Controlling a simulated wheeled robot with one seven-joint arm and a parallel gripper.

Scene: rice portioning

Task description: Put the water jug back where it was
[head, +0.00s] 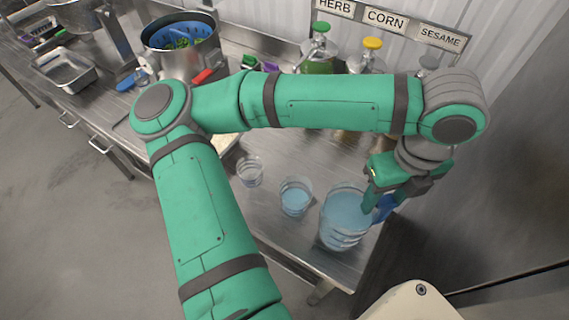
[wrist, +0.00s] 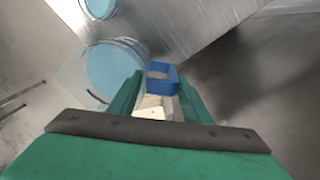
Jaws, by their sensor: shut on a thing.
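The clear water jug (head: 343,228), with pale blue water in it, is at the near right corner of the steel counter (head: 290,150). It looks upright; I cannot tell whether its base touches the counter. My gripper (head: 380,200) is shut on the jug's blue handle (head: 387,209), on the jug's right side. In the wrist view the blue handle (wrist: 161,70) shows between my fingers (wrist: 157,95), with the jug (wrist: 105,68) to their left. Part of the handle is hidden by my fingers.
A glass with blue water (head: 295,198) stands left of the jug, and a clear glass (head: 250,172) stands farther left. Bottles with green (head: 320,45) and yellow (head: 371,55) tops stand at the back under labels. The counter's front edge is close to the jug.

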